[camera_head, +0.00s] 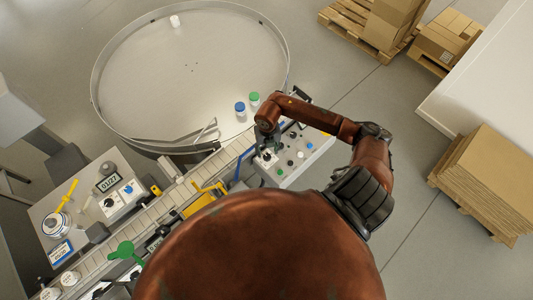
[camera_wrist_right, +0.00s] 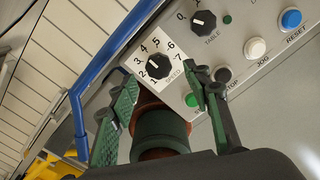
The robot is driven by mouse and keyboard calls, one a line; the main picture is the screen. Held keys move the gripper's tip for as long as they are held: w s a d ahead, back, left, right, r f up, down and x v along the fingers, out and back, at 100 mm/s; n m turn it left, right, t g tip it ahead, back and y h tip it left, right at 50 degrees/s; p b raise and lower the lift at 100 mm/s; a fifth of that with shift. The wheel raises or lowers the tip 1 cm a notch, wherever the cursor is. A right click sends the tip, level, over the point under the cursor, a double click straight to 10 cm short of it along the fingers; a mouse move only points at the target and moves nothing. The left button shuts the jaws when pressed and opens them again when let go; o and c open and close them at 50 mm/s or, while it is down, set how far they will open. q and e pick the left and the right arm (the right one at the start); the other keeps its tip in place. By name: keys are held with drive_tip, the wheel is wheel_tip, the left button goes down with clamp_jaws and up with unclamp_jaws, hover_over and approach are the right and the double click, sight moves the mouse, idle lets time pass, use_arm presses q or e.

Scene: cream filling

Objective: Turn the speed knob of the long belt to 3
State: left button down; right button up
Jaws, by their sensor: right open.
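The speed knob (camera_wrist_right: 159,66) is a black dial on a white plate numbered 1 to 7, in the right wrist view. I cannot tell for sure which number its pointer faces. It sits on the grey control panel (camera_head: 303,158). My right gripper (camera_wrist_right: 163,77) is open, its two green fingers spread on either side of the dial in that view, with nothing between them. In the head view my right gripper (camera_head: 268,143) is over the panel's left end and hides part of it. The long slatted belt (camera_head: 150,207) runs beside the panel. My left gripper is out of view.
A second black knob marked TABLE (camera_wrist_right: 204,23) and a white JOG button (camera_wrist_right: 255,47) are near the speed knob. A blue rail (camera_wrist_right: 105,62) runs along the belt's edge. The round table (camera_head: 190,75) holds a blue-capped jar (camera_head: 240,108) and a green-capped jar (camera_head: 254,98).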

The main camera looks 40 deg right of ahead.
sight(267, 156)
drive_tip(key=shift+a+f+p, duration=0.1)
drive_tip(key=shift+f+p, duration=0.25)
drive_tip(key=shift+f, duration=1.8)
drive_tip(key=shift+c, duration=0.3)
drive_tip(key=c, duration=1.1)
